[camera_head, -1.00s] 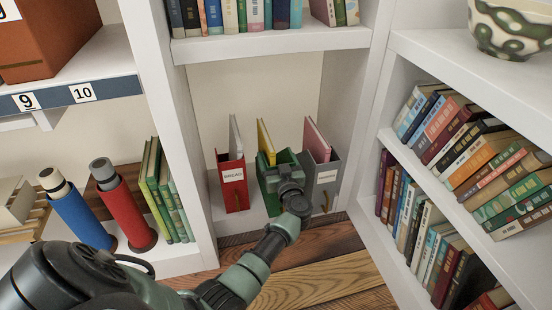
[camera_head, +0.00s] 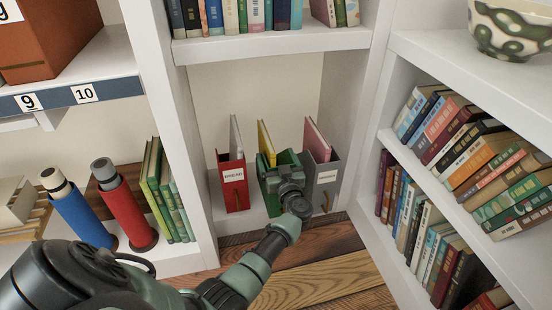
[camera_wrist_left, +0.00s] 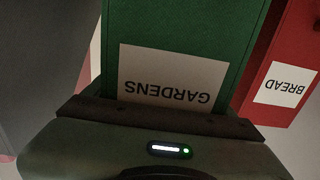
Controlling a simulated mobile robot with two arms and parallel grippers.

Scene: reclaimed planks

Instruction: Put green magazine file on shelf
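The green magazine file (camera_head: 270,180) stands upright on the low white shelf, between a red file (camera_head: 233,185) and a grey file (camera_head: 322,182). A yellow book (camera_head: 266,143) sticks up out of it. My left gripper (camera_head: 287,174) is right in front of the green file and hides much of its front. In the left wrist view the green file (camera_wrist_left: 180,25) fills the middle, with its GARDENS label upside down just beyond the gripper's dark edge (camera_wrist_left: 155,117). The fingertips are hidden, so I cannot tell whether they grip it. My right gripper is not in view.
White uprights (camera_head: 170,110) stand left and right of the bay. Blue (camera_head: 78,212) and red (camera_head: 124,207) cylinders and green books stand on the left shelf. Rows of books fill the right bookcase. The wooden floor (camera_head: 320,265) in front is clear.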

